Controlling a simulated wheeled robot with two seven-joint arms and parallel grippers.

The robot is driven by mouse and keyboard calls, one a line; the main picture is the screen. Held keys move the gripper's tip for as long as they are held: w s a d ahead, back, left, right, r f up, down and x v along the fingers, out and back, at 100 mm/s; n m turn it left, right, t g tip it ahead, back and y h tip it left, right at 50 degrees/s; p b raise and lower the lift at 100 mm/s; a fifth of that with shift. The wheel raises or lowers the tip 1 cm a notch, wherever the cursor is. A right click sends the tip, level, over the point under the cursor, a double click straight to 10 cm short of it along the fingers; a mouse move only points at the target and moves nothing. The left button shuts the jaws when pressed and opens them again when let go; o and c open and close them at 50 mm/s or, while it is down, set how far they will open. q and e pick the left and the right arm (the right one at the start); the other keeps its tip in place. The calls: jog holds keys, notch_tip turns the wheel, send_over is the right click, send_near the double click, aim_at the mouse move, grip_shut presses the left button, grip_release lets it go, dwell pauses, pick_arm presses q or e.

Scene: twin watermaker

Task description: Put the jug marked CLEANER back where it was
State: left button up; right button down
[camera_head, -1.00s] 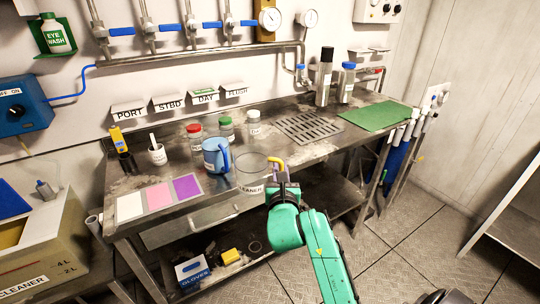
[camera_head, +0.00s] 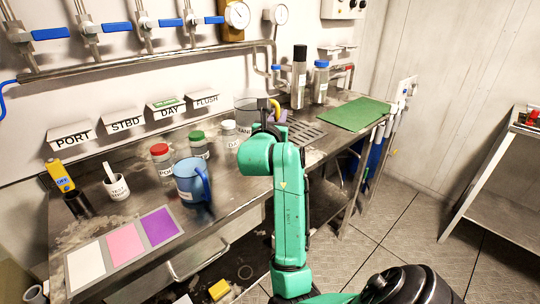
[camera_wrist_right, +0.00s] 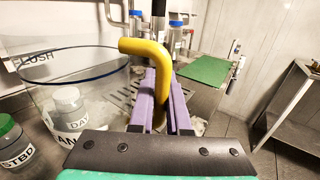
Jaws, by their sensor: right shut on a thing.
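The clear jug (camera_head: 249,104) has a yellow handle and a label of which "ANER" can be read. It is upright at the rear of the steel bench, left of the drain grating. My right gripper (camera_head: 276,117) is shut on the handle. In the right wrist view, the purple fingers of the gripper (camera_wrist_right: 162,98) stand either side of the yellow handle, and the jug's clear wall (camera_wrist_right: 85,88) is to their left. My arm hides the jug's lower right, and I cannot tell whether its base touches the bench. My left gripper is not in view.
A DAY bottle (camera_head: 229,136), a green-capped bottle (camera_head: 199,146), a red-capped bottle (camera_head: 162,161) and a blue mug (camera_head: 191,184) stand left of the jug. Two tall bottles (camera_head: 299,77) and a green mat (camera_head: 354,113) are to the right. Valve pipes run above.

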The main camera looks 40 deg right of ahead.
jog(key=f+b, duration=0.1)
jog(key=f, duration=1.1)
jog(key=shift+w, duration=0.2)
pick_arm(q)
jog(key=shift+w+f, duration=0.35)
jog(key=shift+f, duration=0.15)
pick_arm(e)
jog(key=shift+f, duration=0.15)
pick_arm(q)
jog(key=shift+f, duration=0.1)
pick_arm(e)
jog(key=shift+f, duration=0.1)
jog(key=c, duration=0.9)
grip_release()
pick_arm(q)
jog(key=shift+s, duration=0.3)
pick_arm(e)
jog(key=shift+w+a, duration=0.1)
